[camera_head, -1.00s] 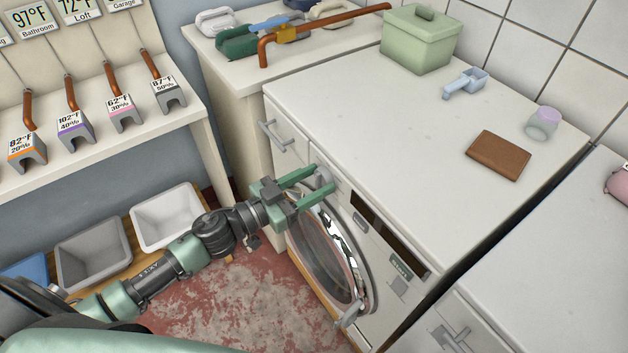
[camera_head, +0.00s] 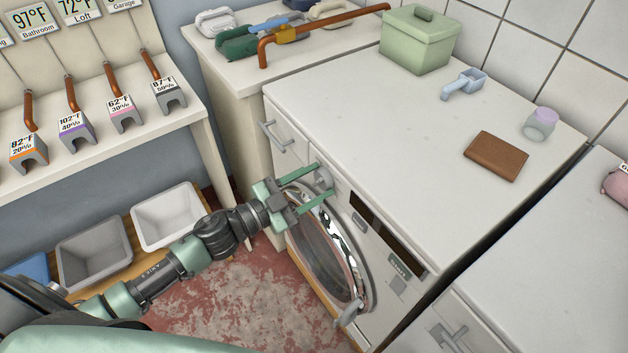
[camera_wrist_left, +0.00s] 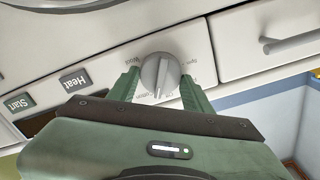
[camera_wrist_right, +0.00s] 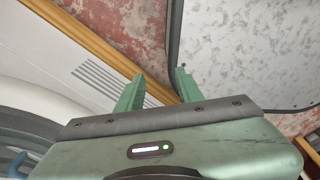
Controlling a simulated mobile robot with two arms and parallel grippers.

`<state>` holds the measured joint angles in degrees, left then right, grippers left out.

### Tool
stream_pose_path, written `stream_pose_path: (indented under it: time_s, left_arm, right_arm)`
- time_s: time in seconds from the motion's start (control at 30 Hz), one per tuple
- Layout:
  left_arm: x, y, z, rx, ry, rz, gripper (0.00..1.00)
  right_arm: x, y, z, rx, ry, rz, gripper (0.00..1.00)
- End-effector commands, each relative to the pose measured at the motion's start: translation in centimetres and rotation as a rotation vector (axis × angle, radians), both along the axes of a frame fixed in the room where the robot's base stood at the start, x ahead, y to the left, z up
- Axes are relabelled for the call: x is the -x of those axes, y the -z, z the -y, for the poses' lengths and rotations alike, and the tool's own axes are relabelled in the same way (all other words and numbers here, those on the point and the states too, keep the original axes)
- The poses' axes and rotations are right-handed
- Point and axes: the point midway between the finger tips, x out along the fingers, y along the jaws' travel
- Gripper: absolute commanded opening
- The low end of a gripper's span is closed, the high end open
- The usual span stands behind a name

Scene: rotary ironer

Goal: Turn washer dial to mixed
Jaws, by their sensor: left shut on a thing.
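The washer (camera_head: 345,200) is a white front-loader with a round glass door. Its grey dial (camera_head: 324,178) is at the upper left of the front panel. My left gripper (camera_head: 325,181) is at the dial, one finger on each side, shut on it. In the left wrist view the dial (camera_wrist_left: 160,75) sits between the fingertips, its ridge close to upright in the picture. Labels ring the dial; one reads Wool (camera_wrist_left: 127,59), others are partly hidden or too small to read. My right gripper (camera_wrist_right: 158,82) is open and empty, low near the floor, outside the head view.
Heat (camera_wrist_left: 74,81) and Start (camera_wrist_left: 18,103) buttons share the panel. A drawer with a bar handle (camera_head: 277,134) adjoins the dial. On the top lie a green box (camera_head: 418,45), a scoop (camera_head: 465,84) and a brown wallet (camera_head: 496,156). Bins (camera_head: 167,215) stand at left.

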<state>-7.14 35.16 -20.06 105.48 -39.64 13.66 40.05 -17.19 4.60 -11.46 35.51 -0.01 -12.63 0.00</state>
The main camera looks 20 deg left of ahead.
Motion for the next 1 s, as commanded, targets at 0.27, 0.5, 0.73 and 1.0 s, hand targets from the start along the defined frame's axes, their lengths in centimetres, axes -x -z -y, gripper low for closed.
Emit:
stream_pose_path:
  time_s: [0.27, 0.5, 0.73, 1.0]
  left_arm:
    - [0.1, 0.1, 0.1, -0.206, 0.0, 0.161, 0.09]
    - [0.1, 0.2, 0.2, -0.387, 0.001, 0.303, 0.09]
    - [0.2, 0.4, 0.2, -0.555, 0.001, 0.433, 0.09]
    - [0.2, 0.5, 0.2, -0.716, 0.001, 0.558, 0.09]
  right_arm:
    - [0.1, 0.0, 0.1, 0.001, 0.0, -0.001, 0.36]
    - [0.1, 0.3, 0.1, 0.001, 0.0, -0.001, 0.36]
    - [0.1, 0.8, 0.1, 0.001, 0.0, -0.001, 0.36]
    - [0.0, 1.3, 0.1, 0.001, 0.0, 0.0, 0.36]
